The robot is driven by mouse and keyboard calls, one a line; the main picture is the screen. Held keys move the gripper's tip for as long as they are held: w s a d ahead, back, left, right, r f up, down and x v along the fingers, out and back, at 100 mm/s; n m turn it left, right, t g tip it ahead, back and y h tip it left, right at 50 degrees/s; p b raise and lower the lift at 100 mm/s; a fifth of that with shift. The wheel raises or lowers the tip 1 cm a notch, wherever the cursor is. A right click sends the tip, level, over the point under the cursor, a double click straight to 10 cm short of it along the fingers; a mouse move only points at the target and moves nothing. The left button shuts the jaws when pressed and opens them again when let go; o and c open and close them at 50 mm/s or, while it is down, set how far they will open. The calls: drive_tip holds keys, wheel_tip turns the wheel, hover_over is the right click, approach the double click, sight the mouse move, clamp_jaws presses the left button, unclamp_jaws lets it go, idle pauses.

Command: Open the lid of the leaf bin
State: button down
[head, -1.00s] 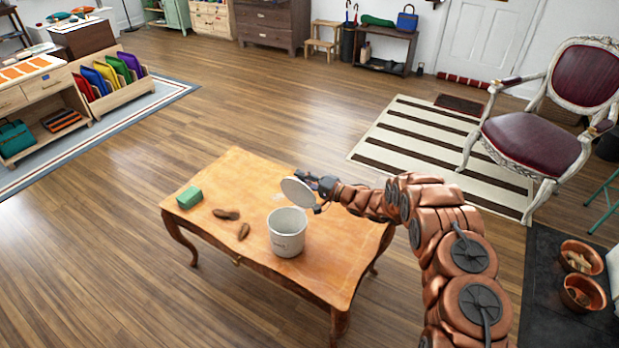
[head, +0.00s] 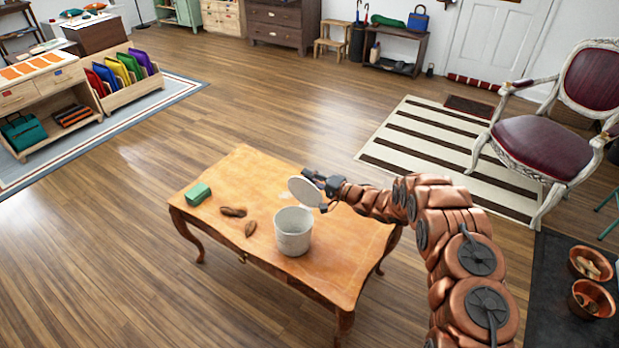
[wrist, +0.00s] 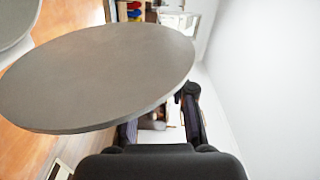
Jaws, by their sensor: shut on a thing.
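The leaf bin (head: 293,236) is a light grey-white bucket standing upright on a wooden table (head: 345,262). Its top is uncovered. The round grey lid (head: 306,191) is tilted steeply above the bin's back right rim, at my gripper (head: 322,182). In the wrist view the lid (wrist: 100,75) fills the left and middle, and my gripper (wrist: 160,112) is shut on its edge. The lid hides part of the fingers. Whether the lid touches the bin is unclear.
A green block (head: 198,194) and brown leaf-like pieces (head: 240,220) lie left of the bin on the table. The table's right part is bare. A red-seated chair (head: 540,150) stands on the right, with copper bowls (head: 591,298) in front of it.

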drive_tip(key=shift+f, duration=0.1)
drive_tip(key=c, duration=0.9)
unclamp_jaws()
drive_tip(key=shift+c, duration=0.2)
drive_tip(key=shift+d, duration=0.1)
drive_tip(key=v, duration=0.9)
drive_tip(key=shift+b, duration=0.45)
drive_tip(key=v, duration=1.2)
